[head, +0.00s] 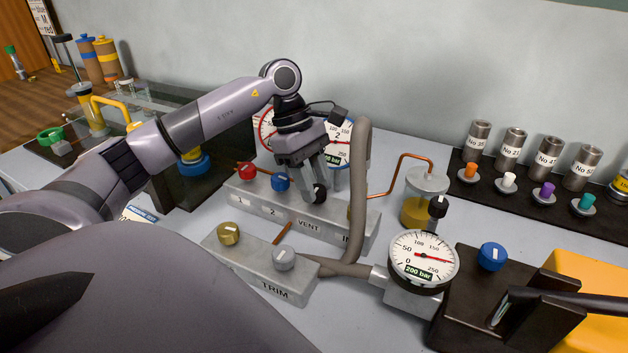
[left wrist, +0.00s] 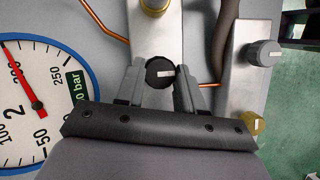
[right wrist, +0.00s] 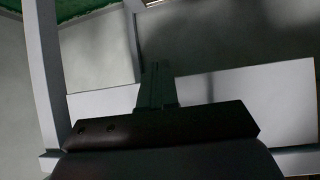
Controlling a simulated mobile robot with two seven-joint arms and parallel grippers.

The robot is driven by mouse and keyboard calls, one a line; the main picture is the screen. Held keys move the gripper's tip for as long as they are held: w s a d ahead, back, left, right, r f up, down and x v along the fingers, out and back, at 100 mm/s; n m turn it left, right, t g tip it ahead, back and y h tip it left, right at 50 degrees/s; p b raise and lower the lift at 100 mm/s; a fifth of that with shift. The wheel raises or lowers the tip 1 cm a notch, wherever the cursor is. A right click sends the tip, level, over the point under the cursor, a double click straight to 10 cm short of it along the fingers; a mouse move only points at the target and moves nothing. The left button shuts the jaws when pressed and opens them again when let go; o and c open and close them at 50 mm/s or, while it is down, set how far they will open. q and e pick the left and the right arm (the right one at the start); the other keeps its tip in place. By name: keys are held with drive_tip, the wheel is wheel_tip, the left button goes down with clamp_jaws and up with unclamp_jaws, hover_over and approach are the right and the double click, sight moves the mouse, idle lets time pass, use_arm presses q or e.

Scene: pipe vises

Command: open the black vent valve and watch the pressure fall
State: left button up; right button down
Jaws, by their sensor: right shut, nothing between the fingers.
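The black vent valve knob (head: 319,193) is on the grey block marked VENT (head: 330,222). It also shows in the left wrist view (left wrist: 160,72), its white mark pointing right. My left gripper (head: 305,190) is over it, one finger at each side. The fingers look shut on the knob; part of it is hidden in the head view. A 200 bar gauge (head: 424,258) stands in front. The gauge marked 2 (left wrist: 22,100) has its red needle well up the scale. My right gripper (right wrist: 157,85) is shut and empty.
Red (head: 246,172) and blue (head: 281,182) knobs sit beside the vent knob. The TRIM block (head: 262,268) lies in front. A grey hose (head: 360,190) rises close to the right of my left gripper. Several metal cylinders stand at the back right.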

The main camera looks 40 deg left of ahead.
use_arm(q)
drive_tip(key=shift+n, duration=0.3)
drive_tip(key=shift+s+f+n+t+b, duration=0.1)
drive_tip(key=shift+n+t+b, duration=0.5)
drive_tip(key=shift+n+b, duration=0.45)
drive_tip(key=n+t+y+b, duration=0.1)
drive_tip(key=n, duration=0.3)
drive_tip(key=shift+s+d, duration=0.1)
drive_tip(key=n+t, duration=0.1)
drive_tip(key=n, duration=0.1)
drive_tip(key=shift+n+y+b, duration=0.35)
drive_tip(key=shift+y, duration=0.05)
drive_tip(key=n, duration=0.2)
drive_tip(key=shift+d+n+t+y, duration=0.15)
drive_tip(key=shift+n+t+y, duration=0.15)
drive_tip(key=shift+y, duration=0.1)
drive_tip(key=shift+s+n+y+b, duration=0.1)
drive_tip(key=shift+n+y+b, duration=0.45)
drive_tip(key=shift+n, duration=1.05)
drive_tip(key=o, duration=1)
